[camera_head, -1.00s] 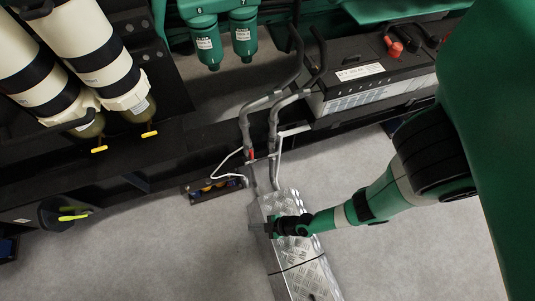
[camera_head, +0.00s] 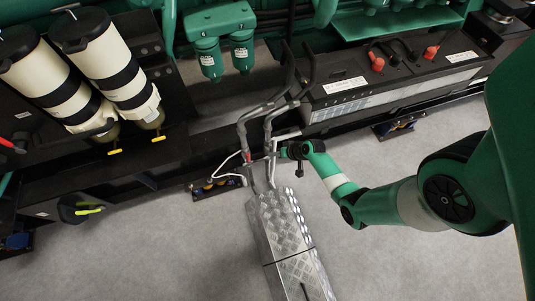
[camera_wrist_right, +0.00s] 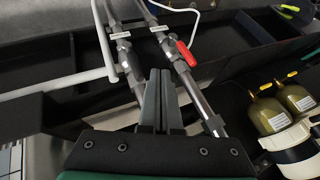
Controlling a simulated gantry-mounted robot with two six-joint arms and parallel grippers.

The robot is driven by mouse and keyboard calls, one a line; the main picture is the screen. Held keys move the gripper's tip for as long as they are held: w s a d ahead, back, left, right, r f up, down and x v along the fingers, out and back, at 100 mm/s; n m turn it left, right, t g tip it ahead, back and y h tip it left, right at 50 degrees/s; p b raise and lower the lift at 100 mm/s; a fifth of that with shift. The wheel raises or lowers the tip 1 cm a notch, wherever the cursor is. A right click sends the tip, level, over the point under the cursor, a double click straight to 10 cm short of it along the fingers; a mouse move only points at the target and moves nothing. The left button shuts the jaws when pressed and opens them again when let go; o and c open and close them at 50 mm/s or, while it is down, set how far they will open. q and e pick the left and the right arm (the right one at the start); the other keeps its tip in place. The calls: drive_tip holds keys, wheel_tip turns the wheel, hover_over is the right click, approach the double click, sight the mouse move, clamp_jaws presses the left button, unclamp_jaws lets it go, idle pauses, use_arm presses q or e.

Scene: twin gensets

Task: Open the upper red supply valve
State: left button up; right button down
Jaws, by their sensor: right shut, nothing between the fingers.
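The red valve lever (camera_head: 247,157) is small in the head view, on the left of two grey pipes. In the right wrist view, the red lever (camera_wrist_right: 186,54) sits on the right-hand pipe, lying roughly along it. My right gripper (camera_head: 280,152) is at the right-hand pipe in the head view, just right of the red lever. In the wrist view its fingers (camera_wrist_right: 159,74) are shut and empty, pointing between the two pipes, with the lever ahead and to the right. Whether they touch a pipe cannot be told. My left gripper is not in view.
A tread-plate cover (camera_head: 283,235) runs along the floor below the pipes. A white bent rod (camera_wrist_right: 100,50) crosses near the pipes. A black battery box (camera_head: 390,75) stands at right, cream cylinders (camera_head: 105,60) with yellow levers at left. Grey floor is free in front.

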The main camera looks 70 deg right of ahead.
sight(248, 158)
use_arm(q)
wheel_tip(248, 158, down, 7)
drive_tip(key=b, duration=0.6)
use_arm(e)
drive_tip(key=w+f, duration=0.7)
drive_tip(key=w, duration=0.1)
drive_tip(key=shift+w+a, duration=0.15)
drive_tip(key=shift+w, duration=0.2)
drive_tip(key=shift+r, duration=0.1)
